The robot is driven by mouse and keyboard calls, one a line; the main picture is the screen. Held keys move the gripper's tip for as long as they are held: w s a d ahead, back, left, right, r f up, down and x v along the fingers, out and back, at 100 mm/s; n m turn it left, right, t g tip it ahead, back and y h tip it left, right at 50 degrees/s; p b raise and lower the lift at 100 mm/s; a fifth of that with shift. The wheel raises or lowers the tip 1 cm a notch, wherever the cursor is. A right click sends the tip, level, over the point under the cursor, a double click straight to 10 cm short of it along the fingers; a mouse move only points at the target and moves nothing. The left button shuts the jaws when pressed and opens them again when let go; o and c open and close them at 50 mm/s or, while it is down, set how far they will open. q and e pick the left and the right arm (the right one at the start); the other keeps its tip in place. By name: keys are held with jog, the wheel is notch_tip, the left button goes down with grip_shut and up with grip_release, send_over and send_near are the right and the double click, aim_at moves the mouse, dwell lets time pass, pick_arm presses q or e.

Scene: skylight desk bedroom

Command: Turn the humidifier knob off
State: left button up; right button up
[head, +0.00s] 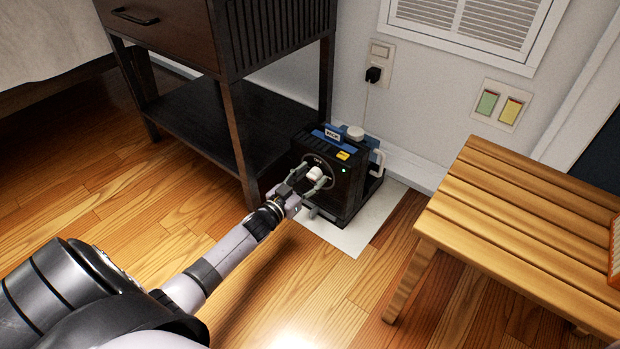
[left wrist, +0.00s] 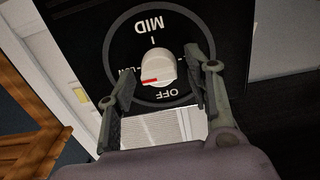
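The humidifier (head: 345,195) is a black box with a blue top edge, standing on the floor beside the dark nightstand. Its white knob (head: 315,173) is on the front face; the knob also shows in the left wrist view (left wrist: 159,68). There the dial face appears upside down, with MID above and OFF below the knob. The knob's red mark points left in that view, away from the OFF label. My left gripper (head: 308,178) is open at the dial, its fingers on either side of the knob with visible gaps. My right gripper is not in view.
The dark nightstand (head: 232,95) stands close on the left of the humidifier. A slatted wooden bench (head: 530,230) is at the right. A white mat (head: 355,238) lies under the humidifier. A cord runs near the wall outlet (head: 378,62). Wooden floor in front is clear.

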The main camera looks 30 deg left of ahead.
pick_arm(q)
jog(key=c, duration=1)
